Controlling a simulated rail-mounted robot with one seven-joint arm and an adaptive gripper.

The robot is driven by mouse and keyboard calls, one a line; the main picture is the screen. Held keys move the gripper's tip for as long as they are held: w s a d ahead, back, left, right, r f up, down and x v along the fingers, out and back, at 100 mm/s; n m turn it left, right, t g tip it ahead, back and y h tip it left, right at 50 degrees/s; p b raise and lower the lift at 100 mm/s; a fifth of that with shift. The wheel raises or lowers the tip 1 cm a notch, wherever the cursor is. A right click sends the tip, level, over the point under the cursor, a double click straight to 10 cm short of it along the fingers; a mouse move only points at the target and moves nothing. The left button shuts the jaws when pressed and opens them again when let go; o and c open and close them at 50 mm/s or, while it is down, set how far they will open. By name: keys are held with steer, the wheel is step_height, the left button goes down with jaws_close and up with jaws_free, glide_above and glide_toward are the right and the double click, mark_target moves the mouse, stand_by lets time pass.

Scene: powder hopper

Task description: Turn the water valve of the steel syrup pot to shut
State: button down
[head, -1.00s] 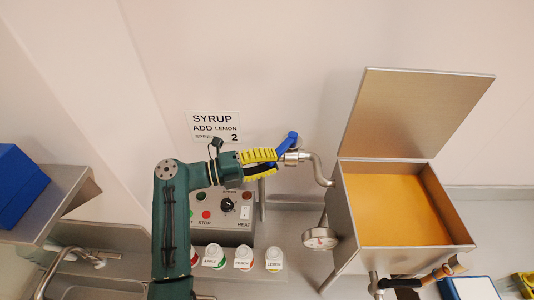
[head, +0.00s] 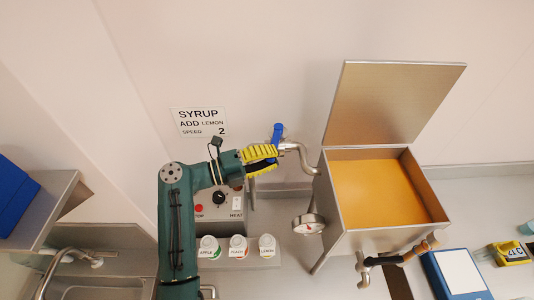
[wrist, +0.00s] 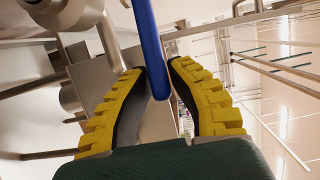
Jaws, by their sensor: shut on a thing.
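The steel syrup pot (head: 336,205) stands right of centre in the head view, its lid (head: 390,100) raised, with orange-yellow syrup (head: 378,188) inside. A bent steel pipe (head: 303,155) leaves its upper left side and carries the water valve with a blue lever (head: 277,131). The lever's top points upward. My gripper (head: 272,155), with yellow ribbed fingers, is at the lever. In the wrist view the blue lever (wrist: 150,45) runs down between the fingers (wrist: 158,90), which are shut on it. The lower end of the lever is partly hidden by the fingers in the head view.
A control box (head: 222,205) and lidded jars (head: 237,246) stand below my arm. A round gauge (head: 308,225) hangs at the pot's left side. A dark-handled tap (head: 380,260) is at its front. The wall carries a syrup sign (head: 200,121).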

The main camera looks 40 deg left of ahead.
steer(key=shift+w+d, duration=0.35)
steer(key=shift+d, duration=0.35)
steer(key=shift+w+d+r+p, duration=0.1)
steer(key=shift+w+d+p, duration=0.25)
steer(key=shift+d, duration=0.1)
steer(key=c, duration=1)
jaws_free()
steer(key=shift+o, duration=0.2)
steer(key=s+a+b, duration=0.1)
steer(key=s+a, duration=0.4)
steer(key=a, duration=0.2)
steer(key=shift+s+b, duration=0.25)
steer(key=shift+b, duration=0.15)
